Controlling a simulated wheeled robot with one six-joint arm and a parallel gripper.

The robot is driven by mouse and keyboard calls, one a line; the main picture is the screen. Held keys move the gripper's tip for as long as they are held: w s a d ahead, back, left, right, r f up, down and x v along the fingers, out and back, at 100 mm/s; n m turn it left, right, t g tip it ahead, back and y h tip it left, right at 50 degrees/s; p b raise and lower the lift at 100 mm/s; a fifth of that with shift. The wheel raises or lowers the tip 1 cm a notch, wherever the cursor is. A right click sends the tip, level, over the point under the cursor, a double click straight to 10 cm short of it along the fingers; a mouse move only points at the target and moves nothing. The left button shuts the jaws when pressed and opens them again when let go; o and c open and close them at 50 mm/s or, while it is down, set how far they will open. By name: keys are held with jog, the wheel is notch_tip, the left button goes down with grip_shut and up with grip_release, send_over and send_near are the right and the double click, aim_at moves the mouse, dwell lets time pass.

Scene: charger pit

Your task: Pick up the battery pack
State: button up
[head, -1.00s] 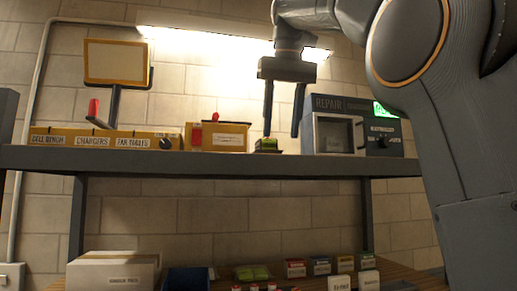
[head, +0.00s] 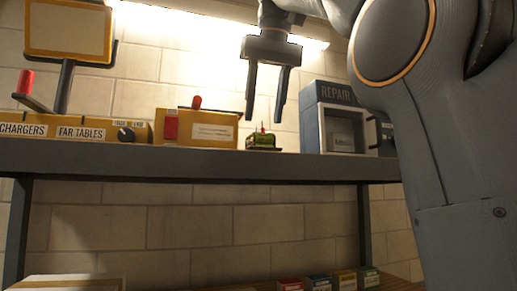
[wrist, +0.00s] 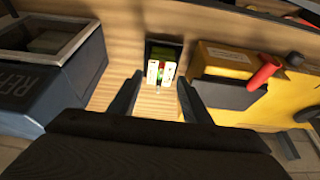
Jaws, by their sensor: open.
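The battery pack (head: 262,141) is a small green and dark block with a red tip on top. It stands on the upper shelf, between a yellow box and the repair unit. In the wrist view the pack (wrist: 161,72) shows green with pale sides, on a dark base. My gripper (head: 264,119) is open, fingers pointing down, and appears above the pack in the head view. In the wrist view my gripper (wrist: 159,80) has one finger on either side of the pack's line, with the pack beyond the tips. Nothing is between the fingers.
The yellow box (head: 196,129) with a red knob stands close left of the pack. The grey repair unit (head: 335,125) stands to the right. A yellow charger panel (head: 75,125) is farther left. The shelf edge (head: 200,162) runs below; several small boxes sit lower down.

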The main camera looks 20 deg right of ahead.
aim_at(261, 133)
jog(key=shift+p+x, duration=0.3)
jog(key=shift+x, duration=2.6)
jog(key=shift+a, duration=0.1)
jog(key=c, duration=0.9)
jog(key=shift+c, duration=0.6)
jog(key=shift+r, duration=0.25)
